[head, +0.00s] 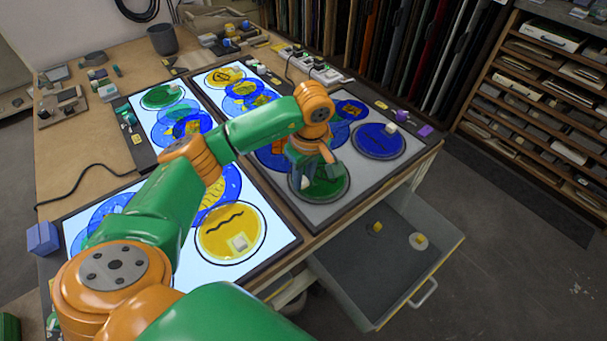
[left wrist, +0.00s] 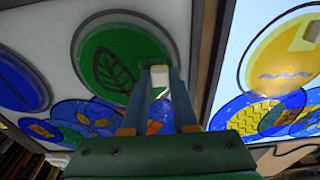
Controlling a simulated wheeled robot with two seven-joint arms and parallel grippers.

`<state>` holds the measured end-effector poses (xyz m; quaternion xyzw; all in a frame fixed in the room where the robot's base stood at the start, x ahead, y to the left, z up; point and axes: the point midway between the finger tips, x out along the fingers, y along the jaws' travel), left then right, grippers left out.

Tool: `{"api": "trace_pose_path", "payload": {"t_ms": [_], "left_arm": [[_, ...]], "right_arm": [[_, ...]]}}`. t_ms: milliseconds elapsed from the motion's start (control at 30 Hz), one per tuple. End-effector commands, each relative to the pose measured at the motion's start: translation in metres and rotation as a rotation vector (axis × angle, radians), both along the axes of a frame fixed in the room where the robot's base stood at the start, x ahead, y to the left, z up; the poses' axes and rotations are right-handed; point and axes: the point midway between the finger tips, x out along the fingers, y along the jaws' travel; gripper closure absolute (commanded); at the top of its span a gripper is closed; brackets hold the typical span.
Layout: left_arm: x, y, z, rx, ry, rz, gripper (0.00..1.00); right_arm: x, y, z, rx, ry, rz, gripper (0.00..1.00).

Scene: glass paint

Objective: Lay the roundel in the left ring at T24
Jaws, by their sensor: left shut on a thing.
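A green roundel (head: 328,190) with a dark leaf drawing is at the near corner of the grey unlit panel (head: 330,213). It also shows in the left wrist view (left wrist: 96,62), with a dark ring edge around it. My left gripper (head: 305,181) is over the roundel from above, its two fingers (left wrist: 162,88) shut on the white knob (left wrist: 160,75) on it. I cannot tell whether the roundel rests flat or hangs slightly above the panel. The label T24 is not readable. My right gripper is out of view.
A blue roundel (head: 378,139) with a white knob lies right on the same panel. A yellow roundel (head: 230,232) lies on the lit front-left panel. An open drawer (head: 365,270) juts out below the table. Overlapping blue discs (head: 272,155) lie behind the arm.

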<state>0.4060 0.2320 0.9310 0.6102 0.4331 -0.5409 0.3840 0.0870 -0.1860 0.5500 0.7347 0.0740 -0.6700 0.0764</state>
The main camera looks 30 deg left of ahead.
Motion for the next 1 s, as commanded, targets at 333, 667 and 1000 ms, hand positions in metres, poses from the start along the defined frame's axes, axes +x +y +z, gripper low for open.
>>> {"api": "trace_pose_path", "payload": {"t_ms": [333,667,1000], "left_arm": [[0.000,0.000,0.000,0.000,0.000,0.000,0.43],[0.000,-0.005,0.042,0.000,-0.008,-0.001,0.43],[-0.004,-0.013,0.117,0.000,-0.002,0.001,0.43]], "right_arm": [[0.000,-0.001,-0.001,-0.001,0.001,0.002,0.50],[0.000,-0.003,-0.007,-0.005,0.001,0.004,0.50],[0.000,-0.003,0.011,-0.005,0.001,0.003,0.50]]}}
